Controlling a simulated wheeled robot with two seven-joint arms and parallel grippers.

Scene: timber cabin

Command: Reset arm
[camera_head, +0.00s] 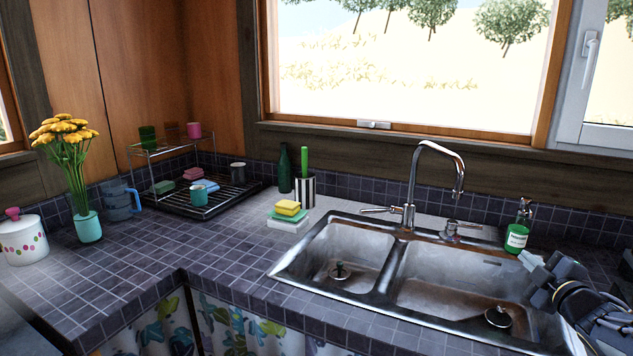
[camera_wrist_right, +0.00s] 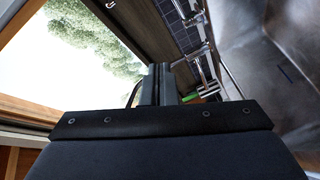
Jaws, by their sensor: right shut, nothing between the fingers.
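My right gripper (camera_head: 548,272) is at the right side of the head view, over the right end of the sink, and it is shut with nothing in it. In the right wrist view its closed fingers (camera_wrist_right: 157,85) show at the centre, with the window and the sink beyond. A green soap bottle (camera_head: 516,238) stands behind the gripper at the sink's back right. My left gripper is not in view.
A double steel sink (camera_head: 393,274) with a tall tap (camera_head: 410,185) fills the counter's right part. Sponges (camera_head: 287,209), a striped holder (camera_head: 305,191), a dish rack (camera_head: 215,194), a flower vase (camera_head: 88,226) and a lidded pot (camera_head: 21,241) stand leftward. The front-left tiles are clear.

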